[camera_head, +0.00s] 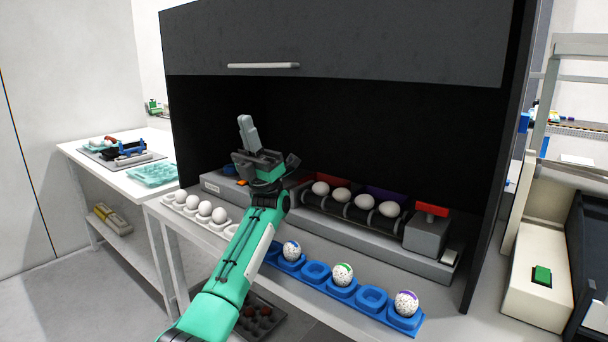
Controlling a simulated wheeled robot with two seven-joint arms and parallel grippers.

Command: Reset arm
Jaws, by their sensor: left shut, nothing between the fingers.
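My left gripper (246,128) is shut and empty. It points up in front of the dark open front of the cabinet (340,40), above the left part of the grey roller machine. My green left arm crosses the front of the table and hides part of the trays. My right gripper does not show. A white tray (228,231) with several white eggs lies left of my arm. A blue tray (316,272) lies right of it, with speckled eggs (343,274) in some cups and other cups empty. Several white eggs (340,195) rest on the machine's rollers.
A grey block with a red top (431,210) stands at the machine's right end. A white side table (75,151) with a teal tray (152,174) is at the left. A beige machine with a green button (542,275) stands at the right. A dark crate (265,312) is below the table.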

